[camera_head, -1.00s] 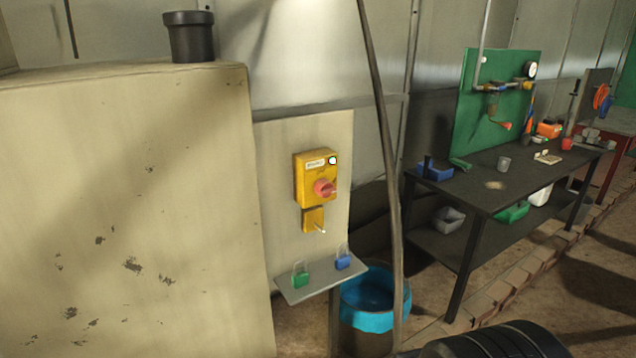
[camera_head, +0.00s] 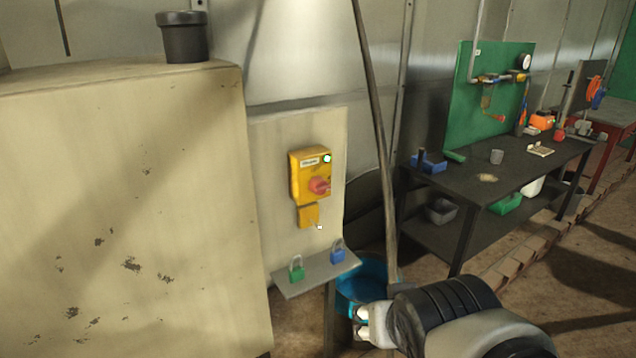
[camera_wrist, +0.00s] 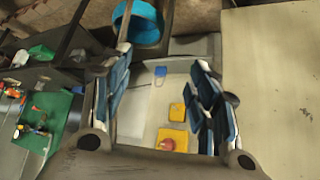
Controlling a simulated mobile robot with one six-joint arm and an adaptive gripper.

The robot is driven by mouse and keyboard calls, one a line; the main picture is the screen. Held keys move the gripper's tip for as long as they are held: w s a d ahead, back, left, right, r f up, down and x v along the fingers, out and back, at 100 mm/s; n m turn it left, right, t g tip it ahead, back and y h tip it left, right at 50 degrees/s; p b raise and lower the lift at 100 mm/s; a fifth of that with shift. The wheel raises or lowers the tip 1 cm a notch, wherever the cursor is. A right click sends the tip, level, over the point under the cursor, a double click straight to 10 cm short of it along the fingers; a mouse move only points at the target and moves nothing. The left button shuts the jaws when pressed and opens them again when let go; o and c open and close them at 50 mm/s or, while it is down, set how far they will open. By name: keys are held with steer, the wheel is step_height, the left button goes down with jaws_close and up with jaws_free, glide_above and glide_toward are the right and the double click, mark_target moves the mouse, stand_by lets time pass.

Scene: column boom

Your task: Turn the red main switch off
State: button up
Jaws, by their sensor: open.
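The red main switch (camera_head: 319,186) is a round red knob on a yellow box (camera_head: 298,178) with a label and a small lamp that looks green. The box is fixed to a pale upright panel (camera_head: 268,140). A smaller yellow box (camera_head: 308,215) sits just below it. My gripper (camera_head: 368,322) is low and right of the panel in the head view, apart from the switch. In the wrist view my gripper (camera_wrist: 165,110) is open and empty, its fingers at both sides. The red knob (camera_wrist: 167,145) shows between them, further off, near the bottom.
A small shelf (camera_head: 318,274) under the boxes holds a green padlock (camera_head: 296,268) and a blue padlock (camera_head: 338,251). A large beige cabinet (camera_head: 120,200) stands left. A thin pole (camera_head: 376,120) and a blue tub (camera_head: 352,290) are right of the panel. A dark workbench (camera_head: 465,185) stands further right.

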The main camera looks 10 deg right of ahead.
steer(key=w+d+r+m+t+p, duration=0.2)
steer(key=w+d+t+p, duration=0.15)
steer(key=w, duration=0.75)
steer(key=m+t+y+p, duration=0.4)
steer(key=t+y+p, duration=0.2)
steer(key=t, duration=0.1)
glide_toward(323, 192)
steer(key=b+x, duration=0.2)
steer(key=x, duration=0.7)
steer(key=shift+w+r+b, duration=0.1)
steer(key=shift+w+b, duration=0.2)
steer(key=shift+w, duration=0.1)
steer(key=c, duration=1.1)
